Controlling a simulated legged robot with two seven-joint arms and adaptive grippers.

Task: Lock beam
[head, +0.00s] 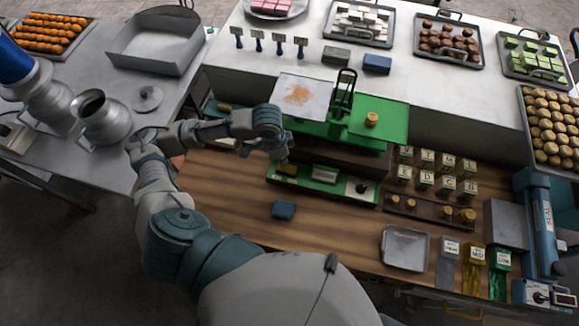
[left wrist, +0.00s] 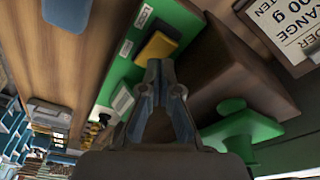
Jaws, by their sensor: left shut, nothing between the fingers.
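The balance scale has a green frame and beam (head: 342,112); its left pan (head: 302,97) carries brown powder and its right pan (head: 380,119) a brass weight (head: 372,119). Its green base strip (head: 338,186) has a yellow-and-black block (head: 287,169) at the left, a label in the middle and a black knob (head: 361,188) at the right. My left gripper (head: 283,156) is shut and empty just above the left end of the strip. In the left wrist view its fingertips (left wrist: 164,72) are beside the yellow block (left wrist: 157,47); I cannot tell whether they touch. My right gripper is not in view.
A blue block (head: 283,210) lies on the wood in front of the scale. Letter cubes (head: 428,170) and a rack of brass weights (head: 430,207) stand right of it. A grey tray (head: 404,247) and a sealing machine (head: 540,220) are further right. Bare wood lies at front left.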

